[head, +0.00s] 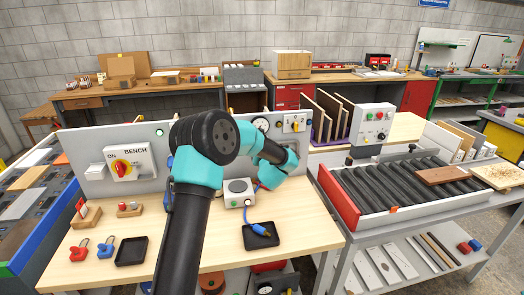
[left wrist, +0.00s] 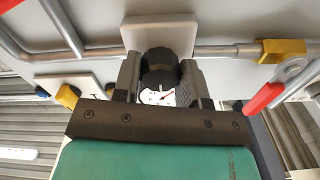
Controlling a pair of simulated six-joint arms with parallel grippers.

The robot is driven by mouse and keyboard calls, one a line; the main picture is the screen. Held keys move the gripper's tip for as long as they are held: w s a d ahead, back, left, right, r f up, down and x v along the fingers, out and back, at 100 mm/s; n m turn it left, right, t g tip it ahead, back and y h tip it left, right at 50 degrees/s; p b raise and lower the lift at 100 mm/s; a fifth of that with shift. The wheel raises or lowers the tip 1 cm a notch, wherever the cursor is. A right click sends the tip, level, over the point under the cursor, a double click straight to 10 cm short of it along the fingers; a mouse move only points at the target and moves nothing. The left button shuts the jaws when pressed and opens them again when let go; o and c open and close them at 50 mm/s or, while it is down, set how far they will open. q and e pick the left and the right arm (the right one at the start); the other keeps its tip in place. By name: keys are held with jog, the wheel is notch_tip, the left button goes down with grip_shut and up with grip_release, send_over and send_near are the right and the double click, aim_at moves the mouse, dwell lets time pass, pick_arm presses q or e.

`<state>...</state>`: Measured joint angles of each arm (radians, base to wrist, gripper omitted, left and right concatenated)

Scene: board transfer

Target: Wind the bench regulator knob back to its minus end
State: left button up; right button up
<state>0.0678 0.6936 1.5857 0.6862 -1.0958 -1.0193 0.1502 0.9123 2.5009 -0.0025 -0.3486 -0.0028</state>
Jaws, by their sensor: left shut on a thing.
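The regulator knob (left wrist: 158,60) is black and sits on a pale square plate on the bench panel (head: 95,148). In the left wrist view the two fingers of my left gripper (left wrist: 159,72) are on either side of it, shut on it. A white dial face (left wrist: 157,97) with a red needle shows between the fingers. In the head view my left arm reaches up to the panel's right part, and the gripper (head: 290,161) hides the knob. I cannot read the knob's turn marks. My right gripper is not in view.
A BENCH switch with a red handle (head: 123,169) is on the panel's left. A round gauge (head: 262,124) and a yellow switch (head: 295,123) are above my gripper. Black trays (head: 131,251) and padlocks lie on the wooden bench top (head: 300,225). A roller conveyor (head: 400,185) stands right.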

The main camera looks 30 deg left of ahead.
pick_arm(q)
jog(key=shift+n, duration=0.3)
jog(key=n, duration=1.2)
jog(key=shift+n, duration=0.4)
jog(key=n, duration=1.3)
jog(key=o, duration=0.9)
jog(key=shift+o, duration=0.2)
jog(key=shift+s, duration=0.1)
